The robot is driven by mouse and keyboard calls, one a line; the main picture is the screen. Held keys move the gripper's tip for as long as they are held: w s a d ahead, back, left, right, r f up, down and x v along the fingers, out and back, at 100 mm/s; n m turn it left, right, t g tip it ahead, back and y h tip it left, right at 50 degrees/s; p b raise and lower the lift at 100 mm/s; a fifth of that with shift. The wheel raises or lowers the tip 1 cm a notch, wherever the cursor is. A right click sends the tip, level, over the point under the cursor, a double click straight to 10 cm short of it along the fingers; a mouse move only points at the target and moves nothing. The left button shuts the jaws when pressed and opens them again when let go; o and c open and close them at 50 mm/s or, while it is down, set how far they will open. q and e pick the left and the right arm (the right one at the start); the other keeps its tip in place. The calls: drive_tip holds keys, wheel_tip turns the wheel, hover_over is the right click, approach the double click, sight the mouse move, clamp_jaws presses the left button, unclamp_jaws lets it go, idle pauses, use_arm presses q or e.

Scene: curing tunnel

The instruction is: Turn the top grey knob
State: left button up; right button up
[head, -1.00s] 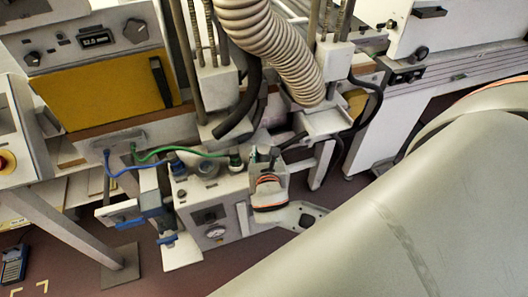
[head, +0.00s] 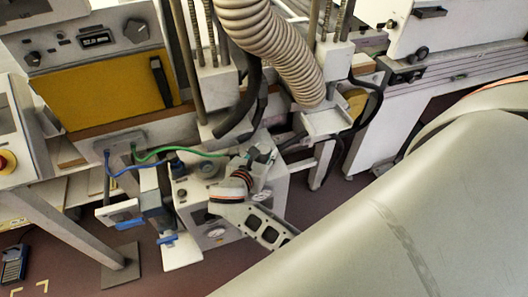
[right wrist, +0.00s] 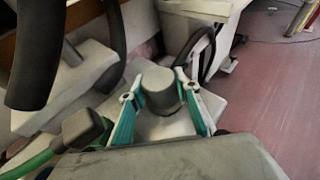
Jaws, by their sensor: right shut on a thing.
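The top grey knob (right wrist: 160,88) is a short round cylinder in the right wrist view. It stands on the pale top of a box-shaped unit (head: 212,228). My right gripper (right wrist: 160,105) has its two teal-padded fingers on either side of the knob and is shut on it. In the head view my right gripper (head: 260,153) is at the top right of the unit, and the knob is mostly hidden there. My left gripper is not in view.
Blue cables and a ribbed hose (head: 265,45) are near. A machine with a yellow panel (head: 105,85) stands behind. Open floor lies in front of the unit.

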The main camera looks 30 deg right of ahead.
sight(264, 148)
drive_tip(key=o, duration=1.1)
drive_tip(key=shift+o, duration=0.2)
wheel_tip(264, 148, up, 10)
drive_tip(key=shift+r, duration=0.1)
